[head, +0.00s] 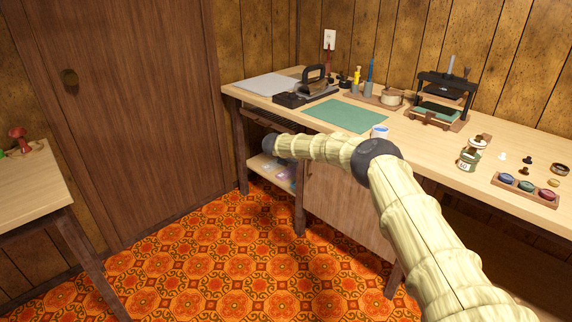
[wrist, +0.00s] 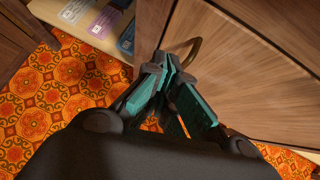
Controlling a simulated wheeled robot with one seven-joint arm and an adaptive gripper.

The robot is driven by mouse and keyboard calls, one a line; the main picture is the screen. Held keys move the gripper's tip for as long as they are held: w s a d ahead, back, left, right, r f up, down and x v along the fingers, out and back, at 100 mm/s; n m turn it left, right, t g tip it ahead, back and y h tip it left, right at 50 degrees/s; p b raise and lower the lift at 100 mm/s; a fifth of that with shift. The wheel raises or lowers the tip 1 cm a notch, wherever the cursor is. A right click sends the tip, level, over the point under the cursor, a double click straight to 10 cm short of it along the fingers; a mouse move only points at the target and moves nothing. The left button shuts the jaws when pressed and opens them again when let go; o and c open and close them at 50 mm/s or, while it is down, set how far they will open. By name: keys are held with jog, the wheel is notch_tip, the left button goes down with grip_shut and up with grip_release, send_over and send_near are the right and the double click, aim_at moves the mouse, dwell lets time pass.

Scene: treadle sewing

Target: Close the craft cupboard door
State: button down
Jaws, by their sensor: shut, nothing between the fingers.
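The craft cupboard door (head: 345,205) is a plain brown wood panel under the workbench in the head view, partly behind my arm. In the wrist view the door (wrist: 255,65) fills the upper right, with a brass loop handle (wrist: 190,52) near its left edge. I cannot tell for sure how far the door stands ajar. My gripper (wrist: 167,62) has dark and teal fingers, shut and empty, just left of and below the handle. I cannot tell whether it touches the door. In the head view the fingers are hidden.
An open shelf (head: 262,163) with colored packets lies left of the cupboard. The workbench (head: 420,145) above carries a green mat, a press and ink pots. A small table (head: 35,180) stands at the left. Patterned orange floor (head: 200,260) is clear between them.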

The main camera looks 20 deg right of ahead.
jog(key=shift+w+a, duration=0.15)
jog(key=shift+a, duration=0.1)
